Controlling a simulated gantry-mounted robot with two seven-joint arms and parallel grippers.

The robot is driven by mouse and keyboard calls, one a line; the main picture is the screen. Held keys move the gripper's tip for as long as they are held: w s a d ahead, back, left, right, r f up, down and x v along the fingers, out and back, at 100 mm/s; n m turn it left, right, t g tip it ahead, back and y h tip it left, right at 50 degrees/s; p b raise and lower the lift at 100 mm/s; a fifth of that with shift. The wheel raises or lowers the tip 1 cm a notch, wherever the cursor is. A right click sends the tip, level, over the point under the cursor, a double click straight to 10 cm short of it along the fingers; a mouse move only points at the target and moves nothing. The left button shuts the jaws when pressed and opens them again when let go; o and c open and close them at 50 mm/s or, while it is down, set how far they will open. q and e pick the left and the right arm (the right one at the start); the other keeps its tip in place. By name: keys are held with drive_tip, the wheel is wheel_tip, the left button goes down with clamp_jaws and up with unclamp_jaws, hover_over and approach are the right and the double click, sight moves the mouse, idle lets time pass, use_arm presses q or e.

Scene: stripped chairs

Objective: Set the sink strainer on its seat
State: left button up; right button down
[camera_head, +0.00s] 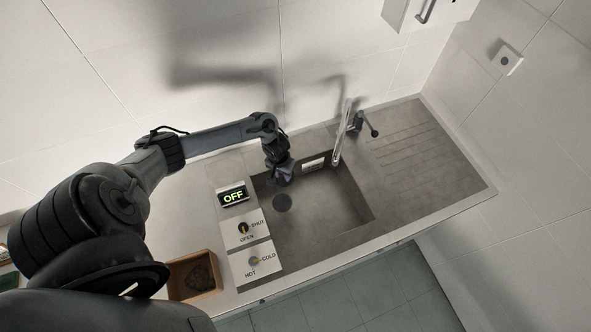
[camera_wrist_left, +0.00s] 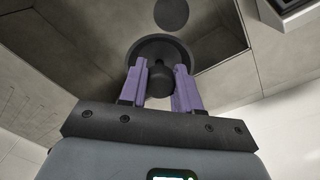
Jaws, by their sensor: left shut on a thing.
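The sink strainer (camera_wrist_left: 160,50) is a dark round disc with a knob. In the left wrist view my left gripper (camera_wrist_left: 162,70) has its purple fingers shut on either side of the knob. In the head view my left gripper (camera_head: 283,179) is over the left back part of the sink basin (camera_head: 330,203), and the strainer is hard to make out under it. The seat looks to be the dark round drain (camera_head: 283,202) in the basin floor; it also shows in the left wrist view (camera_wrist_left: 171,14), beyond the strainer and apart from it in the picture. My right gripper is not in view.
A tall tap (camera_head: 344,138) stands behind the basin. An OFF display (camera_head: 233,196), a SHUT/OPEN panel (camera_head: 244,229) and a HOT/COLD panel (camera_head: 255,262) line the left side. A brown box (camera_head: 176,290) sits front left. The ridged drainboard (camera_head: 425,150) is clear.

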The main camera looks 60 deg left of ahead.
use_arm(q)
drive_tip(key=shift+s+f, duration=0.15)
drive_tip(key=shift+s, duration=0.45)
drive_tip(key=shift+s+f+g, duration=0.15)
drive_tip(key=shift+s+g, duration=0.15)
drive_tip(key=shift+g, duration=0.1)
drive_tip(key=shift+f+b, duration=6.25)
drive_tip(key=shift+f, duration=4)
drive_tip(key=shift+p, duration=0.45)
